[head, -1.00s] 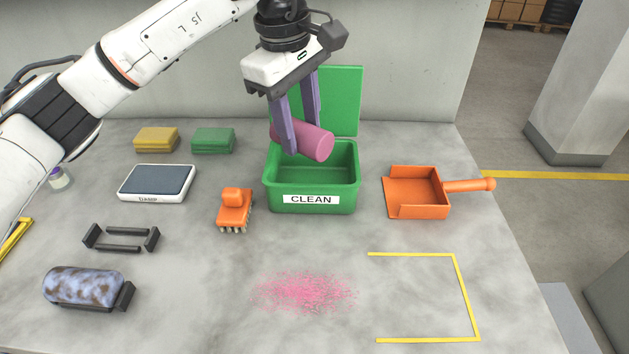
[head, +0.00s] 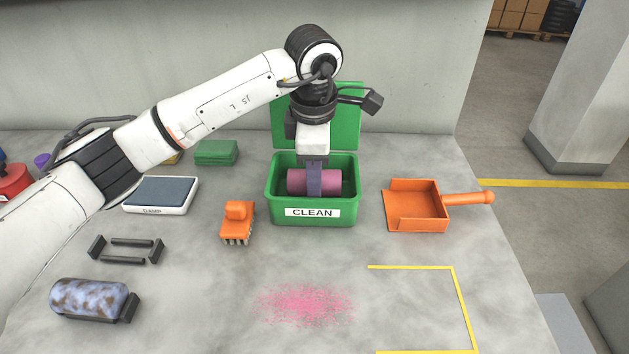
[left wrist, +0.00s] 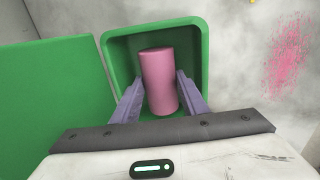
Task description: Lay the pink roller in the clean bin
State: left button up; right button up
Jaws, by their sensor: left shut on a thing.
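The pink roller (head: 327,184) lies level inside the green bin labelled CLEAN (head: 312,217), along the bin's long side in the head view. My left gripper (head: 314,190) reaches down into the bin from above and is shut on the roller near its middle. In the left wrist view the roller (left wrist: 160,80) sits between the two purple fingers (left wrist: 158,95), within the walls of the bin (left wrist: 117,45). Whether the roller touches the bin floor is hard to tell. My right gripper is not in view.
An orange brush (head: 238,221) stands left of the bin and an orange dustpan (head: 417,208) right of it. A blue-grey stained roller (head: 87,297) rests at front left near an empty black cradle (head: 127,250). Pink specks (head: 303,304) lie on the table in front.

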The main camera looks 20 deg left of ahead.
pick_arm(q)
jog(key=shift+f, duration=0.9)
jog(key=shift+f, duration=0.1)
jog(key=o, duration=0.9)
jog(key=shift+f, duration=0.1)
jog(key=shift+o, duration=0.2)
notch_tip(320, 180, up, 12)
jog(key=s, duration=0.1)
jog(key=shift+s+d, duration=0.25)
jog(key=shift+s, duration=0.15)
